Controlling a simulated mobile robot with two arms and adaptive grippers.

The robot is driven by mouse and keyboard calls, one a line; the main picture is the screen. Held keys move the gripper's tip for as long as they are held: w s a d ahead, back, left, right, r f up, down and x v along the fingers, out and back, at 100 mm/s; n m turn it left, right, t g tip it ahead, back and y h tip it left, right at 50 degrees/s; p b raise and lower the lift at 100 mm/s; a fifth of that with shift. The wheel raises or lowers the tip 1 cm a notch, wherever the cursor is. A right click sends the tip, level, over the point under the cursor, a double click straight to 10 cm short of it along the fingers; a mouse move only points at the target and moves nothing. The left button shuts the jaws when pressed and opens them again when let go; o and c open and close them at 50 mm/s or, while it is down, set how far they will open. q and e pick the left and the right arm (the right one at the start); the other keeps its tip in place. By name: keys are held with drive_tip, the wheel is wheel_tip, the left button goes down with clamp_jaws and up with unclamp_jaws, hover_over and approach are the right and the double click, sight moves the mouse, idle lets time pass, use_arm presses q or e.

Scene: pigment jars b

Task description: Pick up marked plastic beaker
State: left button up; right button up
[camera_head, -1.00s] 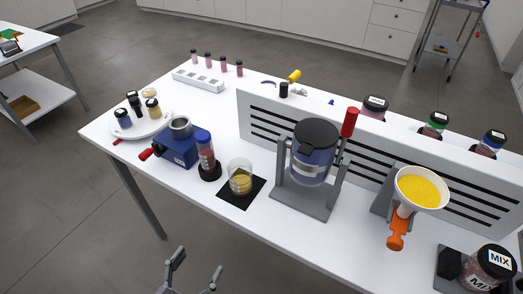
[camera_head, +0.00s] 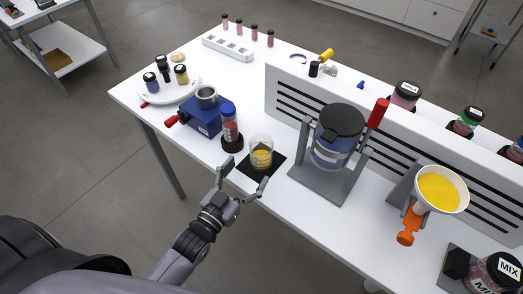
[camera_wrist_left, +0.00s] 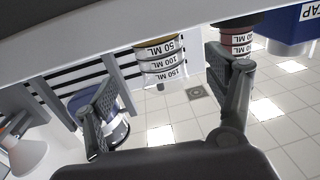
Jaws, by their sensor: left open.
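The marked plastic beaker (camera_head: 262,146) is clear, with yellow contents low inside. It stands upright on a black square mat (camera_head: 245,171) near the table's front edge. In the left wrist view the beaker (camera_wrist_left: 162,62) appears upside down, with bands reading 50, 100 and 150 ML. My left gripper (camera_head: 245,175) is open and empty, just in front of the beaker, its fingers spread to either side. In the left wrist view my gripper (camera_wrist_left: 165,95) has the beaker beyond it, between the fingers. I see no contact. My right gripper is not seen.
A blue-capped tube (camera_head: 230,125) stands in a dark holder close left of the beaker, beside a blue device (camera_head: 203,115). A lidded jar in a grey stand (camera_head: 338,135) is at the right. A slotted white panel (camera_head: 285,92) runs behind. The floor in front is free.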

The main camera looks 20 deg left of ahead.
sight(255, 161)
use_arm(q)
drive_tip(key=shift+w+d+r+p, duration=0.15)
drive_tip(key=shift+w+p, duration=0.15)
drive_tip(key=shift+w, duration=0.25)
drive_tip(key=p+x, duration=0.1)
drive_tip(key=x, duration=0.2)
drive_tip(key=shift+w, duration=0.3)
drive_tip(key=shift+w+d+p, duration=0.2)
drive_tip(key=shift+w+p, duration=0.1)
drive_tip(key=shift+w, duration=0.15)
drive_tip(key=shift+s, duration=0.1)
drive_tip(key=c, duration=1.3)
drive_tip(key=shift+o, duration=0.2)
